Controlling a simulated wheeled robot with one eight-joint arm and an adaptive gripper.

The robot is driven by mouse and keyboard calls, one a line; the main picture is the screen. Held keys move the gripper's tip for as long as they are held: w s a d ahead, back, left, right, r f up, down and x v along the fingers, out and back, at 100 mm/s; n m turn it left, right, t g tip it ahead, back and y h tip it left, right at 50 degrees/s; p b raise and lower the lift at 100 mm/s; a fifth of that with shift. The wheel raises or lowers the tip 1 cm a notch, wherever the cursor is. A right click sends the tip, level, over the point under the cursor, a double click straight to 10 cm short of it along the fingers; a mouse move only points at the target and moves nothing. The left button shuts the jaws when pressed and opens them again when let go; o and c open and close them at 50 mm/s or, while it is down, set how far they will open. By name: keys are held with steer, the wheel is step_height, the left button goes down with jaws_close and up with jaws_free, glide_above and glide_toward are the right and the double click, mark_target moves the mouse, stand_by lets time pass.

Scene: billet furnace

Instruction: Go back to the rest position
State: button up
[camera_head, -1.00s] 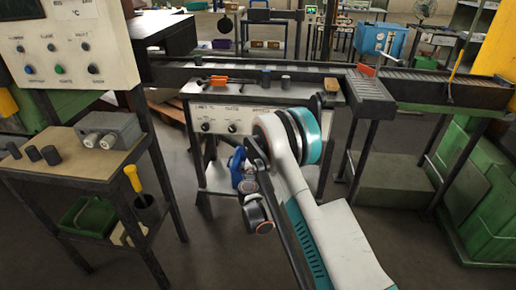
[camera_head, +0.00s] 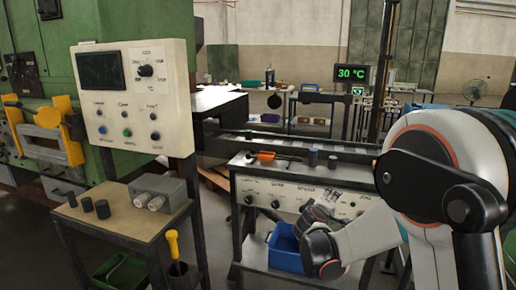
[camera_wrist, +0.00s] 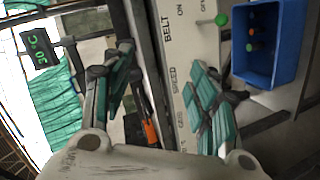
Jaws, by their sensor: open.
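My gripper (camera_wrist: 162,85) is open and empty in the wrist view, its two teal-padded fingers spread wide. In the head view my arm is folded at the right, and my gripper (camera_head: 318,212) shows small in front of the belt control panel (camera_head: 285,200). The same panel (camera_wrist: 190,70), marked BELT and SPEED, lies beyond the fingers in the wrist view, tilted. No object is between the fingers.
A blue bin (camera_head: 286,250) sits below the panel; it also shows in the wrist view (camera_wrist: 262,45) with small items inside. A side table (camera_head: 120,225) with dark cylinders and a grey box (camera_head: 157,190) stands left. A display (camera_head: 351,74) reads 30 °C.

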steer(key=s+d+r+m+g+y, duration=0.1)
steer(key=s+r+m+g, duration=0.2)
steer(key=s, duration=0.7)
steer(key=s+d+r+m+g+y, duration=0.15)
steer(key=s+r, duration=0.25)
steer(key=s, duration=0.6)
steer(key=s+a+f+m+g+y, duration=0.1)
steer(key=s+a+m+y, duration=0.1)
steer(key=s, duration=0.8)
steer(key=s+a+f+m+y, duration=0.2)
steer(key=s+a, duration=0.2)
steer(key=s, duration=0.7)
steer(key=shift+s+f+g, duration=0.15)
steer(key=shift+s+g, duration=0.05)
steer(key=shift+g, duration=0.15)
